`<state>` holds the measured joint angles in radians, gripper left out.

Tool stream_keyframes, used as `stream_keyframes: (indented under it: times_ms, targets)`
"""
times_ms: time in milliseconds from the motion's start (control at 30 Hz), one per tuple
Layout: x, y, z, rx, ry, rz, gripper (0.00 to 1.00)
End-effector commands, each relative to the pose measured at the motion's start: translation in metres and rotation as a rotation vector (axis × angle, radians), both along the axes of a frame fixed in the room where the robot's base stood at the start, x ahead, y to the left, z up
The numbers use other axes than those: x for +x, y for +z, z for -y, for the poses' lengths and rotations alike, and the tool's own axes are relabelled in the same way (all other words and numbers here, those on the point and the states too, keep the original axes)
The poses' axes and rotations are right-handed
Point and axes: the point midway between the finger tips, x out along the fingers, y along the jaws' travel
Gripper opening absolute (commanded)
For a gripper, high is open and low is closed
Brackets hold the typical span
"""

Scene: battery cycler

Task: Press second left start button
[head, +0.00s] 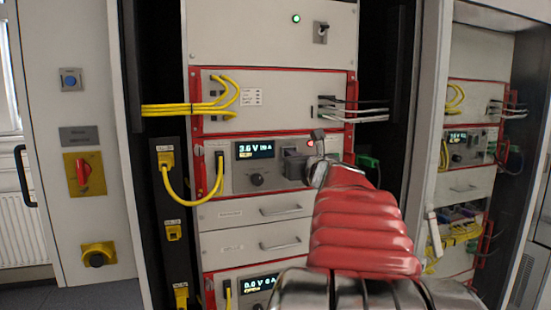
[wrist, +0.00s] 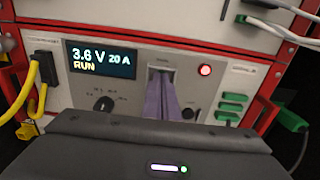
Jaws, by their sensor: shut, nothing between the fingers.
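The upper instrument panel of the left rack (head: 270,181) has a lit display (head: 255,150) and a dark dial (head: 256,180). In the wrist view the display (wrist: 100,60) reads 3.6 V, 20 A and RUN. A round button-like red light (wrist: 205,70) glows right of my fingers; it also shows in the head view (head: 310,143). My gripper (wrist: 161,73) is shut and empty, its fingertips at the panel between display and red light. Whatever lies behind the tips is hidden, and I cannot tell if they touch. In the head view, my gripper (head: 296,166) is partly hidden by my arm.
A lower panel (head: 248,285) reads about 0.0 V, 0 A. Yellow cables (head: 190,108) and a yellow plug (wrist: 42,85) lie left, grey cables (head: 355,115) right. Green connectors (wrist: 232,107) stand right of the red light. A second rack (head: 470,150) is farther right.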

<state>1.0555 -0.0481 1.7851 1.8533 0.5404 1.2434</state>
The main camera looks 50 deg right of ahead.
Motion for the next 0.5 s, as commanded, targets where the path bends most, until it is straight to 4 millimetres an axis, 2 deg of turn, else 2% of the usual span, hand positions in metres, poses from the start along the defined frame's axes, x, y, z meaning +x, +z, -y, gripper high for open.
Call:
stream_keyframes:
  times_ms: [133, 500]
  targets:
    - [0.0086, -0.0001, 0.0041, 0.002, 0.001, 0.001, 0.0]
    - [0.0106, -0.0004, 0.0022, 0.003, 0.004, 0.002, 0.0]
